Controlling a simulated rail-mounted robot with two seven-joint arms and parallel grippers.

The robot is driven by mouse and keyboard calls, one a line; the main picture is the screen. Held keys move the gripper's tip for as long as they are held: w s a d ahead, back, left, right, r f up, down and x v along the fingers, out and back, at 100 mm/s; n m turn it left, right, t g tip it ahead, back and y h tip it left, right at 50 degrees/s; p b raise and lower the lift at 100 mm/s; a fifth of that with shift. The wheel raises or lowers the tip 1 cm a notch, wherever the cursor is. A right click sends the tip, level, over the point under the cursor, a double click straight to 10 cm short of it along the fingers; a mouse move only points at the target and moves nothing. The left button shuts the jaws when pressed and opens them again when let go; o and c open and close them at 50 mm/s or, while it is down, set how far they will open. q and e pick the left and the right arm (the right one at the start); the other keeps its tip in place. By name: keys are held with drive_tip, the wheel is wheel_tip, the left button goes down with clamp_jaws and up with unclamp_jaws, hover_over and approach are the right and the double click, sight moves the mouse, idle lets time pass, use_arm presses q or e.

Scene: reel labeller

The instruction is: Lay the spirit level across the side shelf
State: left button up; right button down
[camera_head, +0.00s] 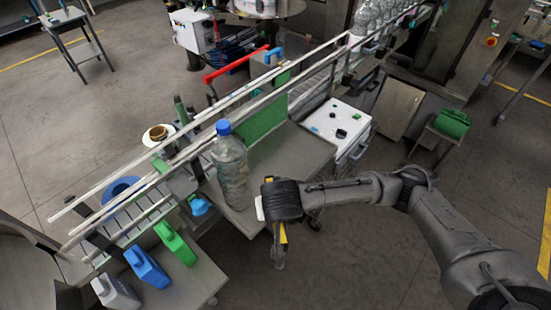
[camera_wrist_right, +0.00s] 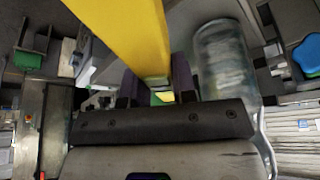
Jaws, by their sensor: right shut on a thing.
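My right gripper (camera_head: 279,212) is beside the front edge of a grey metal shelf (camera_head: 292,165) that adjoins the conveyor. It is shut on the yellow spirit level (camera_head: 283,234), which shows as a narrow strip hanging below the gripper. In the right wrist view the level (camera_wrist_right: 125,30) runs from the top down between the fingers of the gripper (camera_wrist_right: 157,88). Part of it is hidden by the gripper. I cannot tell whether it touches the shelf. My left gripper is not in view.
A clear bottle with a blue cap (camera_head: 231,168) stands at the shelf's left, close to the gripper; it also shows in the right wrist view (camera_wrist_right: 226,62). Conveyor rails (camera_head: 215,135) run behind. Jugs (camera_head: 147,268) stand at lower left. The shelf right of the bottle looks bare.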

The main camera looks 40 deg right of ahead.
drive_tip(key=w+d+r+n+y+p, duration=0.1)
drive_tip(key=w+d+n, duration=0.25)
drive_tip(key=d, duration=0.55)
drive_tip(key=w+d+r+n+y+p, duration=0.1)
drive_tip(key=w+d+r+n+y, duration=0.2)
drive_tip(key=d, duration=0.6)
drive_tip(key=n+h+p, duration=0.1)
hover_over(273, 162)
drive_tip(key=s, duration=0.2)
drive_tip(key=f, duration=0.7)
drive_tip(key=shift+w+d+f, duration=0.25)
drive_tip(key=shift+f, duration=0.05)
drive_tip(key=shift+f+p, duration=0.6)
drive_tip(key=shift+f, duration=1.25)
drive_tip(key=shift+w+f, duration=0.1)
drive_tip(key=shift+f, duration=0.2)
drive_tip(key=c, duration=0.9)
unclamp_jaws()
